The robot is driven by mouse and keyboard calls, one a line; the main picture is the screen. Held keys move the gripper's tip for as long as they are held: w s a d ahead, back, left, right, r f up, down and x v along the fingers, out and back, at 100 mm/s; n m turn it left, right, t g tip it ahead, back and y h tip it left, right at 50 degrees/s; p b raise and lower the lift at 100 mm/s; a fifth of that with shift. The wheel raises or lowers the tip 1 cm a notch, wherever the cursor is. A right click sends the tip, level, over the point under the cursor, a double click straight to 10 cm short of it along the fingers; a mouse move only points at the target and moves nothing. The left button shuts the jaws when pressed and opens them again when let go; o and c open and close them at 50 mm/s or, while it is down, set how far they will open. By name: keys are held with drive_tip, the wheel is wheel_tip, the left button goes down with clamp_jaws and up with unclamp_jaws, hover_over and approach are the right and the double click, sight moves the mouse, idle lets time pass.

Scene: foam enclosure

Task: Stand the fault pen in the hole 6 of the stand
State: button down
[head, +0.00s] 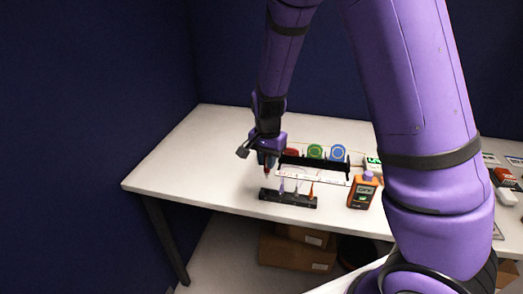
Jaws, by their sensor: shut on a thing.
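The stand (288,201) is a low black block near the front edge of the white table. Several slim pens stand upright in it, among them a pale purple one (281,186) and an orange one (312,190). My gripper (267,163) points down above the left part of the stand. It is shut on the fault pen (267,173), a small reddish pen that hangs roughly upright below the fingers. Its tip looks clear of the stand, but the gap is too small to judge. The hole numbers cannot be read, and hole 6 cannot be picked out.
A black rack (313,163) with red, green and blue round items stands behind the stand. An orange handheld meter (362,190) stands to its right. My arm hides part of the table's right side. The table's left side is clear.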

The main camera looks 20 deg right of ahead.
sight(267, 172)
idle(0.3)
drive_tip(key=shift+f, duration=2.5)
drive_tip(key=shift+f, duration=1.25)
drive_tip(key=c, duration=1)
unclamp_jaws()
drive_tip(key=shift+o, duration=0.2)
drive_tip(key=shift+r, duration=0.1)
wheel_tip(267, 172, up, 11)
drive_tip(key=shift+f, duration=0.2)
